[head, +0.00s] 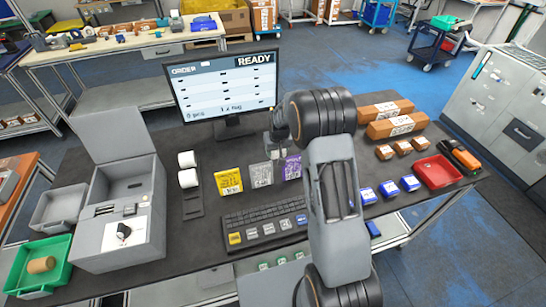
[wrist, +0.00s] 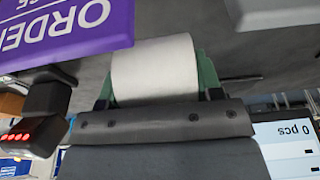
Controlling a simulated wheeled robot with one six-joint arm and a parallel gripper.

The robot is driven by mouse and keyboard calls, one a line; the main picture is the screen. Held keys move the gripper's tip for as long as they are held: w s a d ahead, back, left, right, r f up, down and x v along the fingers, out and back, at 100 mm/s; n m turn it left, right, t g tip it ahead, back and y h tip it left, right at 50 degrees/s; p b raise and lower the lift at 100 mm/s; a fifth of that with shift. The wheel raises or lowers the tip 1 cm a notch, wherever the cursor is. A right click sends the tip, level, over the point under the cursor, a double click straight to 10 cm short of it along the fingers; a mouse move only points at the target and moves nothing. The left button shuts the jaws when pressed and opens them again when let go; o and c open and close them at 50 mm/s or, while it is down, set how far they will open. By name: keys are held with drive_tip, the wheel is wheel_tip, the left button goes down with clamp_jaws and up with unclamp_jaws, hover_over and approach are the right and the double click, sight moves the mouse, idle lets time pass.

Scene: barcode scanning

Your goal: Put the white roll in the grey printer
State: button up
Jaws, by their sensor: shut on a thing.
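In the wrist view a white roll (wrist: 155,68) sits between the green fingers of my gripper (wrist: 157,75), which is shut on it. In the head view my gripper (head: 277,138) is at the foot of the monitor, mostly hidden by my arm; the held roll cannot be made out there. The grey printer (head: 118,240) stands at the left of the table with its lid (head: 118,135) raised. Two more white rolls (head: 187,159) (head: 188,178) stand on a dark rack (head: 192,208) right of the printer.
Yellow (head: 229,181), grey (head: 261,174) and purple (head: 292,167) cards stand behind the keyboard (head: 262,226). The monitor (head: 222,85) is behind them. A green tray (head: 52,250) with a brown roll and a grey tray (head: 58,207) lie left of the printer. Boxes and a red tray (head: 436,172) fill the right.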

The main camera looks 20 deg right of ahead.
sight(276, 165)
drive_tip(key=x, duration=0.2)
drive_tip(key=s+p+x, duration=0.1)
drive_tip(key=x, duration=0.2)
drive_tip(key=shift+s+f, duration=0.1)
drive_tip(key=shift+f, duration=0.25)
drive_tip(key=shift+f, duration=0.1)
drive_tip(key=shift+f, duration=0.1)
drive_tip(key=o, duration=1.1)
